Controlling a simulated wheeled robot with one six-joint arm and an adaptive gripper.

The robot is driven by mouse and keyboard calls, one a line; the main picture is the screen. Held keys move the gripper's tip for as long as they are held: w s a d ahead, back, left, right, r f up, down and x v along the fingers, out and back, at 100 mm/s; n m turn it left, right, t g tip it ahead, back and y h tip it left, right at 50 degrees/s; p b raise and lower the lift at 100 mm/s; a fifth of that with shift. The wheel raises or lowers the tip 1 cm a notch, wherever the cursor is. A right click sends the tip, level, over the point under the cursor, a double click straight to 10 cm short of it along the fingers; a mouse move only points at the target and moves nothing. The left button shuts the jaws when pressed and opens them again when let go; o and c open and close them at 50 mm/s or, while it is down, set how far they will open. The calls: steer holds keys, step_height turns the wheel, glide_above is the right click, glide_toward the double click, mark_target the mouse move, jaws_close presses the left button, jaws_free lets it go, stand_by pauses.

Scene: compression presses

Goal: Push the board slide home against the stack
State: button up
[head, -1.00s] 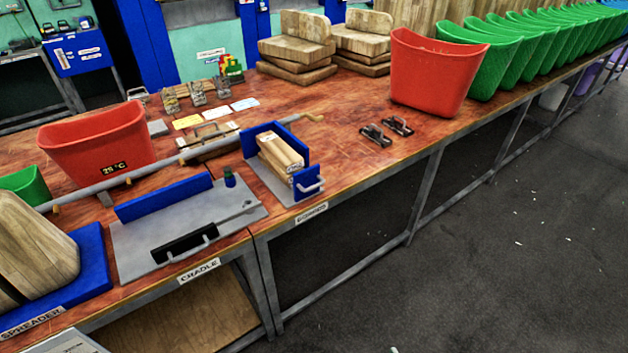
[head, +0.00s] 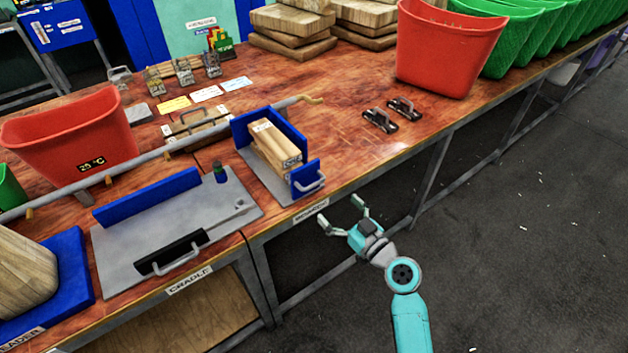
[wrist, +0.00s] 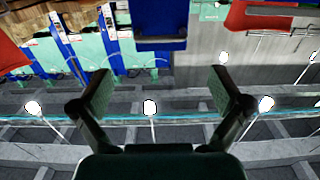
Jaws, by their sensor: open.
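The board slide is a blue upright plate (head: 303,172) with a pale handle (head: 311,184), at the front of a grey base plate on the bench. The stack of pale wooden boards (head: 272,148) lies behind it, inside a blue fence (head: 290,130). I cannot tell whether slide and stack touch. My gripper (head: 340,213) is open and empty, off the bench's front edge, in front of and a little right of the handle. In the wrist view my open fingers (wrist: 160,92) are apart, with a blue panel (wrist: 160,22) above, probably the slide.
The cradle plate (head: 175,235) with its black-backed handle is left of the slide. A metal rail (head: 150,160) runs behind it. Open floor lies in front of the bench.

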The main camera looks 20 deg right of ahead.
mark_target(314, 185)
steer(key=x, duration=1)
steer(key=shift+w+a, duration=0.1)
steer(key=shift+w, duration=0.05)
steer(key=shift+c, duration=0.3)
